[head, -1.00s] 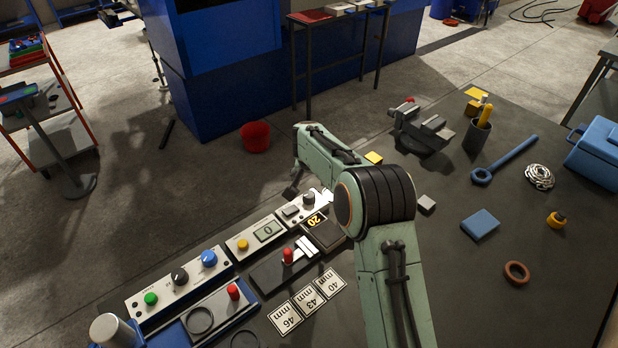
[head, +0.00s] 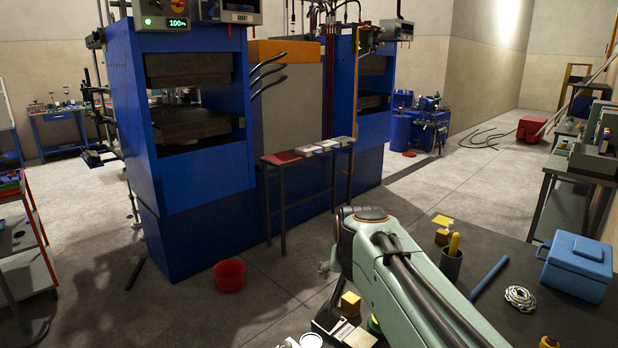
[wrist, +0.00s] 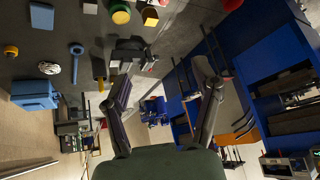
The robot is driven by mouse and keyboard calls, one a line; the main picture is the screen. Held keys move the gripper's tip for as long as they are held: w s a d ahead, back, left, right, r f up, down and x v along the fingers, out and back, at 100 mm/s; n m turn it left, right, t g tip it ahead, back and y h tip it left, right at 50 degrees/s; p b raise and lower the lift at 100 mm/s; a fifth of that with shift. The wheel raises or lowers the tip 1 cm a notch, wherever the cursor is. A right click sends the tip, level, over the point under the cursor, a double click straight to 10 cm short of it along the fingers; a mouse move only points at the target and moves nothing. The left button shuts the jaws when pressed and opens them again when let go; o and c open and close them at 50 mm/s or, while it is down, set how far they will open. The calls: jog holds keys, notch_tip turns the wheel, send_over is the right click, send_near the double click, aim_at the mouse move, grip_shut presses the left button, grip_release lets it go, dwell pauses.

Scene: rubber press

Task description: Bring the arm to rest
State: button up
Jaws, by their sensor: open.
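My gripper (wrist: 160,82) shows in the wrist view with its two dark fingers spread apart, open and with nothing between them. Beyond the fingers are the blue press and the workshop floor. In the head view my pale green arm rises from the bottom edge to a dark joint near the middle. The gripper itself is mostly hidden behind that arm there.
A dark workbench (head: 493,318) lies at the lower right with a blue box (head: 576,265) and a pen cup (head: 449,266). A yellow block (head: 350,303) is close beside my arm. Blue presses (head: 195,196) stand behind. A red bucket (head: 229,276) is on the floor.

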jog(key=s+d+g, duration=0.1)
jog(key=s+d, duration=0.3)
jog(key=s, duration=0.9)
jog(key=s+f+n+g, duration=0.1)
jog(key=s+f+g, duration=0.2)
jog(key=s+f, duration=0.3)
jog(key=s+a+f+n+g+y, duration=0.1)
jog(key=s+f, duration=0.5)
jog(key=s, duration=0.7)
jog(key=n+g, duration=0.1)
jog(key=g, duration=0.1)
jog(key=shift+a+g, duration=0.2)
jog(key=shift+g, duration=0.1)
jog(key=shift+w, duration=0.1)
